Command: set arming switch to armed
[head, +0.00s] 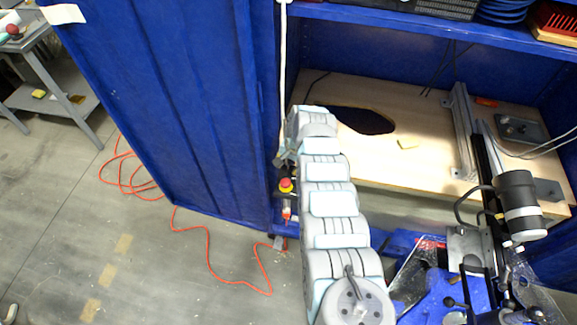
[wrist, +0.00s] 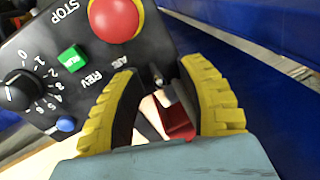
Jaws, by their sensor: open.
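A dark control box (wrist: 60,40) fills the upper left of the wrist view. A small metal-tipped lever (wrist: 157,80), which looks like a toggle switch, lies between the fingertips of my gripper (wrist: 160,72). A red part (wrist: 177,122) shows between the fingers below it; I cannot tell whether it is a switch cover. The yellow ribbed fingers are apart. I cannot tell whether either finger touches the lever, or which position it is in. In the head view my gripper (head: 285,158) is small, just above the box's red stop button (head: 286,185).
In the wrist view, a red stop button (wrist: 115,18), green button (wrist: 73,58), blue button (wrist: 66,123) and black numbered knob (wrist: 18,90) sit close to the fingers. A blue cabinet door (head: 160,100) stands left. A wooden board (head: 415,110) lies inside the cabinet.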

